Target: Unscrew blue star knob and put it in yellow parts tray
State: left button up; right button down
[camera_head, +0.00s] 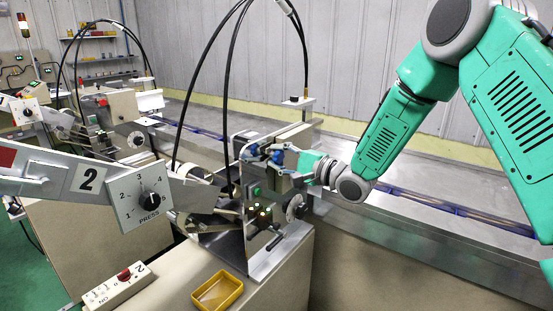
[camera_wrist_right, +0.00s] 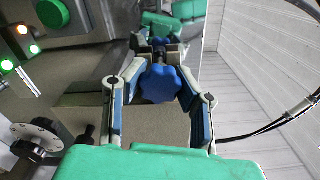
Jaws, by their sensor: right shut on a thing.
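The blue star knob (camera_wrist_right: 160,83) sits between the fingertips of my right gripper (camera_wrist_right: 160,75) in the right wrist view. The gripper is shut on it, with one finger on each side. In the head view my right gripper (camera_head: 268,154) is at the upper part of the machine's upright metal plate (camera_head: 237,150). The fingers cover most of the knob there. I cannot tell whether the knob is still on its thread. The yellow parts tray (camera_head: 217,291) stands empty on the beige bench top, below and left of the gripper. My left gripper is not in view.
A grey box (camera_wrist_right: 85,105) and a dial (camera_wrist_right: 37,141) stand close to the right gripper. A press-dial panel (camera_head: 141,197) is at left, with a white switch box (camera_head: 118,286) below it. Black cables (camera_head: 228,80) arch above the machine.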

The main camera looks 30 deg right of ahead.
jog(key=n, duration=0.3)
jog(key=n+b, duration=0.1)
jog(key=n, duration=0.1)
jog(key=shift+a+f, duration=0.1)
jog(key=shift+f, duration=0.2)
jog(key=n+b, duration=0.2)
jog(key=n, duration=0.3)
jog(key=shift+f, duration=0.15)
jog(key=n+b, duration=0.3)
jog(key=n, duration=0.4)
jog(key=shift+s+f+n+b, duration=0.1)
jog(key=shift+n+b, duration=0.75)
jog(key=shift+n, duration=0.55)
jog(key=shift+r, duration=0.2)
jog(key=c, duration=1.3)
grip_release()
jog(key=shift+r, duration=0.15)
